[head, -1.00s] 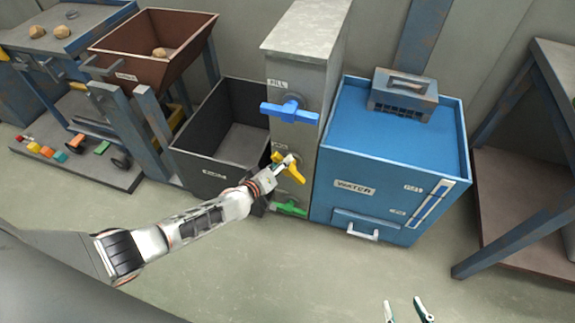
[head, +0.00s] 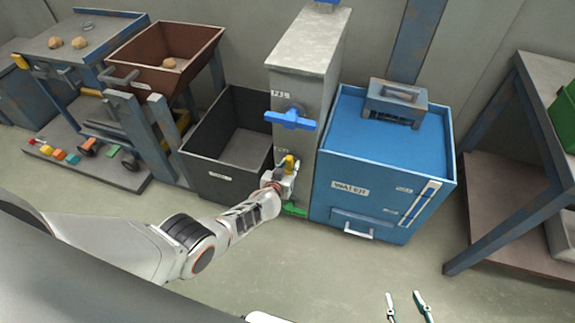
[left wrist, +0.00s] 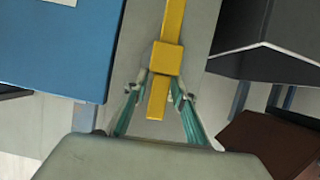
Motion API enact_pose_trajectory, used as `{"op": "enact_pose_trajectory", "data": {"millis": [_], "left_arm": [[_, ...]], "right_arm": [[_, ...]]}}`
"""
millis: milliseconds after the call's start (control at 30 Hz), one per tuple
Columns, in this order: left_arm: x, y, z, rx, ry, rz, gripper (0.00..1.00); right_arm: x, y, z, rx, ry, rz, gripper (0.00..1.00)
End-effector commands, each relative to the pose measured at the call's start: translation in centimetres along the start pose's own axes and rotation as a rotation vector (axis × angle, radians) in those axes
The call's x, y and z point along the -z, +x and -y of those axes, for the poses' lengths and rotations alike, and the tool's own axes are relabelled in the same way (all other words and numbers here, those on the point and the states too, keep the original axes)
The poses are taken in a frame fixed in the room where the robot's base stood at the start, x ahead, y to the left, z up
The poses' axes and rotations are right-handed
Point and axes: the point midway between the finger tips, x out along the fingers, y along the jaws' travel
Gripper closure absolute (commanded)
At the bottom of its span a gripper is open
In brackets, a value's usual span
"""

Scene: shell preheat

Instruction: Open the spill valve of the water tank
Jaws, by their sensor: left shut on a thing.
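A grey column (head: 300,85) stands left of the blue water tank (head: 345,212). It carries a blue handle (head: 291,119) at the top, a yellow handle (head: 290,162) below it, and a partly hidden green handle (head: 295,210) lowest. Small labels beside the handles are not clearly readable now. My left gripper (head: 284,178) is at the yellow handle and covers its lower part. In the left wrist view the yellow handle (left wrist: 157,98) stands nearly upright, with its lower arm held between the fingers (left wrist: 157,85). My right gripper (head: 406,302) is empty, its fingers apart, low in the head view.
A dark open bin (head: 215,188) stands left of the column. A brown hopper (head: 160,92) is further left. A grey box (head: 395,102) sits on the tank. A metal-framed table (head: 495,215) stands at right. The floor in front is clear.

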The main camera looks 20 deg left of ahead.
Motion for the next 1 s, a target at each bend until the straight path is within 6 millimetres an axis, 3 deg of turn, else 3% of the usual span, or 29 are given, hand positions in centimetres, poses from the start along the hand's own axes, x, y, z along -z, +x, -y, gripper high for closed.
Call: {"op": "enact_pose_trajectory", "data": {"millis": [667,700,1000], "left_arm": [[-0.18,-0.02,-0.23,0.02,0.051,0.002,1.0],[-0.18,-0.02,-0.23,0.02,0.051,0.002,0.69],[-0.04,0.01,-0.2,0.02,0.049,0.0,0.67]], "right_arm": [[0.17,-0.05,0.08,0.002,0.003,-0.002,0.6],[0.17,-0.05,0.08,0.002,0.003,-0.002,0.6],[0.12,-0.15,0.12,0.005,-0.001,-0.001,0.6]]}}
